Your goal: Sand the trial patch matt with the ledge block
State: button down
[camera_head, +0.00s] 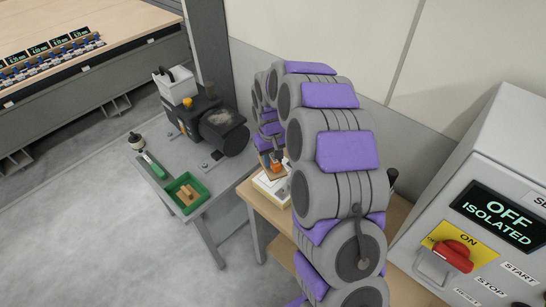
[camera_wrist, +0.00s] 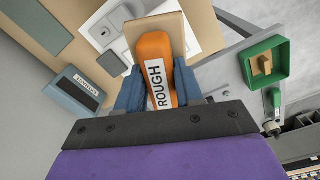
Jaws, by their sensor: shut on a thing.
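My gripper (camera_wrist: 158,78) is shut on an orange block (camera_wrist: 154,48) marked ROUGH, its blue fingers on either side. A flat tan plate (camera_wrist: 166,22) shows at the block's far end. Beyond it is a white board (camera_wrist: 208,32) with grey marks (camera_wrist: 103,33); I cannot tell whether the plate touches it or which mark is the trial patch. In the head view the orange block (camera_head: 278,156) is small beside the white board (camera_head: 266,189), and my arm hides much of the bench. A green tray (camera_head: 204,194) on the grey table holds a tan block (camera_head: 186,194).
A blue-grey box (camera_wrist: 78,95) and a dark grey pad (camera_wrist: 44,42) lie on the wooden bench. A green-handled tool (camera_head: 153,166) lies near the tray, by a machine (camera_head: 207,120). A control box (camera_head: 508,215) reading OFF ISOLATED stands at right.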

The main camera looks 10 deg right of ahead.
aim_at(263, 166)
jog(key=a, duration=0.3)
jog(key=shift+f, duration=1.05)
jog(key=shift+d+f, duration=1.1)
jog(key=shift+d, duration=0.1)
jog(key=shift+d+f, duration=0.1)
jog(key=shift+f, duration=0.45)
jog(key=shift+a+f, duration=0.2)
jog(key=shift+a, duration=1.1)
jog(key=shift+d, duration=0.9)
jog(key=shift+d+f, duration=0.2)
jog(key=shift+f, duration=0.05)
jog(key=shift+w+a+f, duration=0.1)
jog(key=shift+a, duration=0.5)
jog(key=shift+w+d, duration=0.1)
jog(key=shift+w, duration=0.05)
jog(key=d, duration=0.1)
jog(key=w+d, duration=0.1)
jog(key=w+d+p, duration=0.1)
jog(key=d, duration=0.1)
jog(key=shift+w+d, duration=0.35)
jog(key=shift+d, duration=0.2)
jog(key=shift+w+d+r+p, duration=0.15)
jog(key=shift+r+p, duration=0.05)
jog(key=shift+p, duration=0.1)
jog(key=shift+w, duration=0.15)
